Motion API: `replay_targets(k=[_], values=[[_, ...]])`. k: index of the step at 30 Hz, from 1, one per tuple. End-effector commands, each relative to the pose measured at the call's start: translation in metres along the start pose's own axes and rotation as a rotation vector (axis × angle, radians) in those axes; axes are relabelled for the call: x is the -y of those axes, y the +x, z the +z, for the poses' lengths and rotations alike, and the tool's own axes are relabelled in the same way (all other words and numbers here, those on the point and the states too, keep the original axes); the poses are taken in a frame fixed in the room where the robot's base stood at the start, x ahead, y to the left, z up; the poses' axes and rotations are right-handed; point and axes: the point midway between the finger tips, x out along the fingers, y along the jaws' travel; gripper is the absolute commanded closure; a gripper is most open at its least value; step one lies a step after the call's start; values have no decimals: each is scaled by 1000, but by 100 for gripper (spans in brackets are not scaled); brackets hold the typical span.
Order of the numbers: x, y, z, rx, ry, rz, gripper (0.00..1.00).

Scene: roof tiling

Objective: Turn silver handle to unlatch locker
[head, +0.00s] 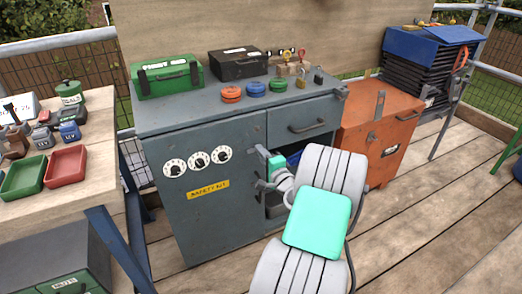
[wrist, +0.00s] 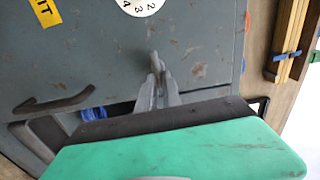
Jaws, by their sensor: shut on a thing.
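The locker is a worn grey metal cabinet (head: 215,220) with dials and a yellow label on its door. In the wrist view, the silver handle (wrist: 152,60) stands out from the grey door (wrist: 95,55), its end between my fingertips. My gripper (wrist: 155,82) is shut on this handle. In the head view, my gripper (head: 260,150) meets the door near its right edge, right of the dials; the handle itself is mostly hidden there. A dark pull handle (wrist: 55,100) sits on the door, and it also shows below my gripper in the head view (head: 262,186).
A drawer (head: 300,124) and an open shelf with a blue bin (head: 293,160) lie right of the door. Cases, coloured discs and padlocks stand on top. An orange cabinet (head: 380,135) stands to the right, a wooden table (head: 95,125) to the left. Deck boards at lower right are clear.

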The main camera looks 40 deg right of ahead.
Motion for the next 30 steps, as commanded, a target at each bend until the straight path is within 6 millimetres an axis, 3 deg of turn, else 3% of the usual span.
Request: replay_targets(k=[17,18,25,30], values=[[-1,0,1,2,39,1,100],[-1,0,1,2,39,1,89],[-1,0,0,1,37,1,71],[-1,0,0,1,36,0,69]])
